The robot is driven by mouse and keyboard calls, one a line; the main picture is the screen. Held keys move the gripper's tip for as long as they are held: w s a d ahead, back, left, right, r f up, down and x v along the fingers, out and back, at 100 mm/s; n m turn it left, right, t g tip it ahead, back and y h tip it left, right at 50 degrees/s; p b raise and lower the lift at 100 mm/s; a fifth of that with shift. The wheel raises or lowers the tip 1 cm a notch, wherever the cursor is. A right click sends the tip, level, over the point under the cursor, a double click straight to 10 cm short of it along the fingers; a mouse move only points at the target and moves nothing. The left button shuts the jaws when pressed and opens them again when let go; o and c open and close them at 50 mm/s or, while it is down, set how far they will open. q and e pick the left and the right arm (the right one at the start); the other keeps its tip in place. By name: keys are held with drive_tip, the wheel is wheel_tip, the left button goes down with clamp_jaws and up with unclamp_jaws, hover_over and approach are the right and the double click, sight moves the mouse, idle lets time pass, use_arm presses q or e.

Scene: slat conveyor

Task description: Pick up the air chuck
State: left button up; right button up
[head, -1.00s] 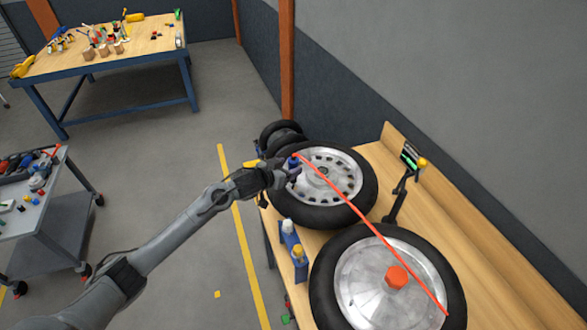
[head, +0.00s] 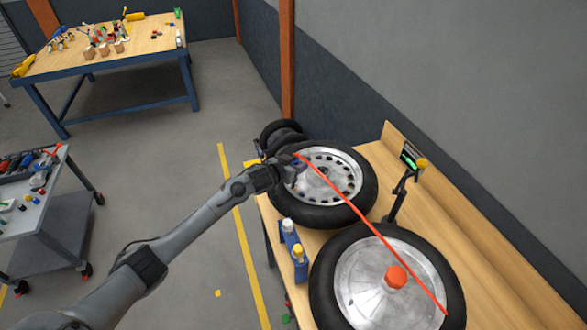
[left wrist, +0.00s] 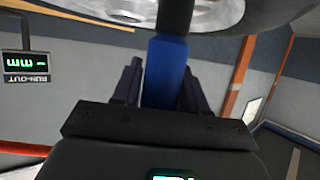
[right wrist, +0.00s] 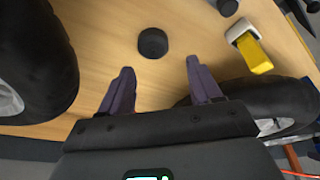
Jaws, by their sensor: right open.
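The air chuck shows as a blue grip (left wrist: 166,75) with a dark part beyond it in the left wrist view. My left gripper (left wrist: 160,72) has its fingers on both sides of the grip, close against it. In the head view this gripper (head: 291,168) is over the near edge of the far wheel (head: 318,209), and the arm hides much of the chuck. A red hose (head: 372,229) runs from there across both wheels. My right gripper (right wrist: 160,72) is open and empty above the wooden bench in the right wrist view; I cannot make it out in the head view.
The near wheel (head: 350,275) has an orange-red knob (head: 396,277) at its hub. A blue holder with bottles (head: 299,254) is at the bench edge. A stand with a display (head: 410,160) is behind the wheels. A black puck (right wrist: 152,43) and a yellow-and-white item (right wrist: 252,52) lie on the bench.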

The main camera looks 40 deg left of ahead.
use_arm(q)
drive_tip(key=c, duration=0.5)
drive_tip(key=shift+r, duration=0.1)
drive_tip(key=shift+c, duration=0.3)
